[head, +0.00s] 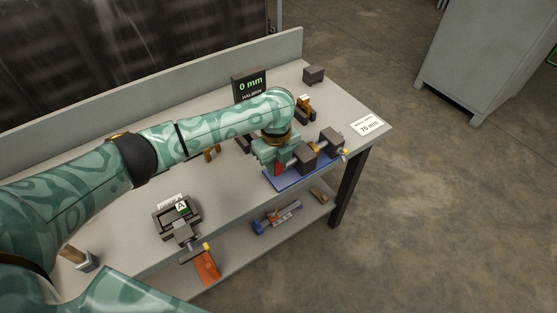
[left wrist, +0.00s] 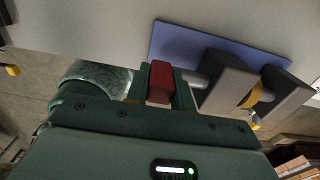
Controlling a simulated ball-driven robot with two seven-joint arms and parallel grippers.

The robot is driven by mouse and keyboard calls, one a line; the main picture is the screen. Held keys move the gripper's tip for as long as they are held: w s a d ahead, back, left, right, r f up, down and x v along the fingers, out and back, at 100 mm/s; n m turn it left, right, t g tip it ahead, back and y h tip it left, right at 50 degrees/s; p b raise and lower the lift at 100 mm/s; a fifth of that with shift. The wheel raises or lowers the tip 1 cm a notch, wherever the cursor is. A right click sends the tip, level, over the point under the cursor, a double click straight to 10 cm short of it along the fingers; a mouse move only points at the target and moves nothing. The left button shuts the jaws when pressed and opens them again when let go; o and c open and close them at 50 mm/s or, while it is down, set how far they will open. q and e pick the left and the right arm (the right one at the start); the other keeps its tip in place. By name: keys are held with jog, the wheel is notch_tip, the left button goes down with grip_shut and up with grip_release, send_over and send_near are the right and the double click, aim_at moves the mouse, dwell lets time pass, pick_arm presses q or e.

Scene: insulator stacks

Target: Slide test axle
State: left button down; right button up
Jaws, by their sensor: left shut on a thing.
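My left gripper (head: 281,159) reaches over the right end of the bench, at the left end of a blue base plate (head: 289,181). In the left wrist view its fingers are shut on a red block (left wrist: 160,80), the red grip at the end of the grey test axle (left wrist: 194,79). The axle runs into a dark block (left wrist: 228,82), and a second dark block (left wrist: 287,92) stands beyond it with a yellow ring (left wrist: 251,97) between them. A yellow tip (head: 345,152) shows past the far block in the head view. My right gripper is out of view.
A small display (head: 251,86) reads 0 mm. A white card (head: 367,125) with a mm figure lies near the bench's right corner. A loose dark block (head: 313,75) stands at the back. Parts lie on the lower shelf.

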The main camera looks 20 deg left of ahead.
pick_arm(q)
jog(key=c, duration=1.5)
grip_release()
jog(key=shift+s+a+f, duration=0.1)
jog(key=o, duration=0.3)
jog(key=shift+s+a, duration=0.1)
jog(key=shift+r, duration=0.45)
notch_tip(320, 180, up, 16)
jog(key=p, duration=0.7)
jog(key=shift+f, duration=0.2)
jog(key=shift+s+f, duration=0.1)
